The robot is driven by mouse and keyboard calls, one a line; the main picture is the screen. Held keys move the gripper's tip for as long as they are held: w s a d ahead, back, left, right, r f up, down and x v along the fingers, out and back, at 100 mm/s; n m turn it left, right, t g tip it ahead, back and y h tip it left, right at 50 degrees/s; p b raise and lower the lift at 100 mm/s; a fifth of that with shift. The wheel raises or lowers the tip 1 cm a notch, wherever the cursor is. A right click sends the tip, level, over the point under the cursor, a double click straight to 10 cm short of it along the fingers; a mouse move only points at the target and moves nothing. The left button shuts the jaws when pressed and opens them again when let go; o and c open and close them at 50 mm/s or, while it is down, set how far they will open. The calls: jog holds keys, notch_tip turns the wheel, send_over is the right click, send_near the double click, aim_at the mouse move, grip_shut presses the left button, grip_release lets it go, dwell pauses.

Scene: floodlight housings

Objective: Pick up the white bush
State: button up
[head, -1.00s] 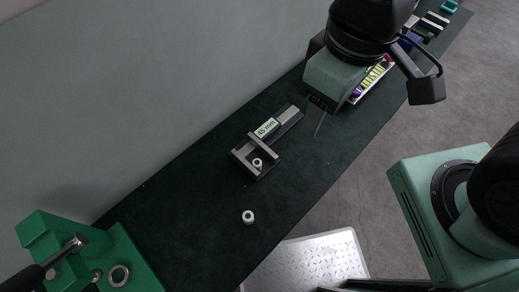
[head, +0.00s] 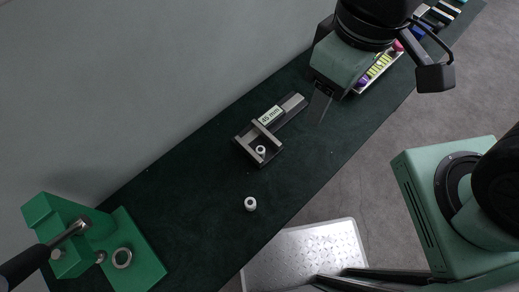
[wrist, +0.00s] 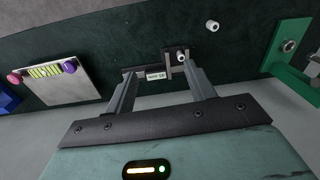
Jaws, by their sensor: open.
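A small white bush (head: 250,203) with a dark hole stands on the dark green bench; it also shows in the wrist view (wrist: 212,26). A second small white ring-shaped piece (head: 260,150) sits within the grey gauge (head: 290,105), which is labelled 45 mm; it shows in the wrist view too (wrist: 181,58). My gripper (head: 322,108) is open and empty, above the bench to the right of the gauge and apart from both white pieces. In the wrist view the gauge shows between and beyond my open fingers (wrist: 158,72).
A green press-like fixture (head: 145,255) with a metal ring stands at the bench's left end. A tray (head: 366,85) with coloured items lies at the right, beyond my gripper. A light perforated metal surface (head: 305,252) lies below the bench edge. Bare bench surrounds the loose bush.

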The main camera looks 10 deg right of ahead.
jog(key=shift+c, duration=1)
jog(key=m+g+y, duration=0.7)
jog(key=m+y, duration=0.4)
jog(key=m, duration=0.8)
send_near(260, 149)
jog(key=p+x, duration=0.2)
jog(key=x, duration=0.5)
jog(key=shift+s+a+f, duration=0.1)
jog(key=shift+s+a, duration=0.05)
jog(key=shift+a, duration=0.15)
grip_shut()
